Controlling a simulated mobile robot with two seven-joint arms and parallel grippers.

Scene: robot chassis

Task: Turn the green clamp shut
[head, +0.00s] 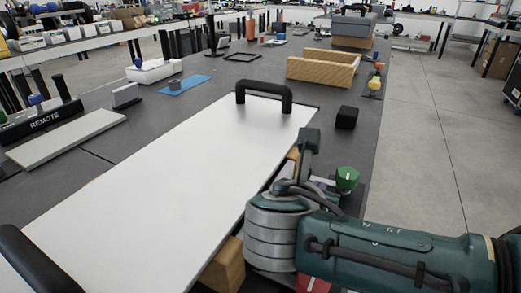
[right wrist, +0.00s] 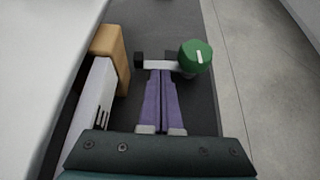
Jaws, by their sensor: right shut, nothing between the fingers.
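The green clamp (head: 347,178) is a knob with a white mark on top, right of the white panel's edge in the head view. In the right wrist view the green clamp (right wrist: 193,60) sits at the right end of a pale bar (right wrist: 160,65) with a black piece at its left end. My right gripper (right wrist: 161,72) has its purple fingers shut together and empty. Their tips are at the pale bar, left of the knob; I cannot tell whether they touch it. In the head view my right gripper (head: 327,183) is partly hidden by its own body. My left gripper is out of view.
The white panel (head: 165,155) with black handles (head: 264,92) lies on the dark table. A wooden block (right wrist: 110,52) stands left of my fingers.

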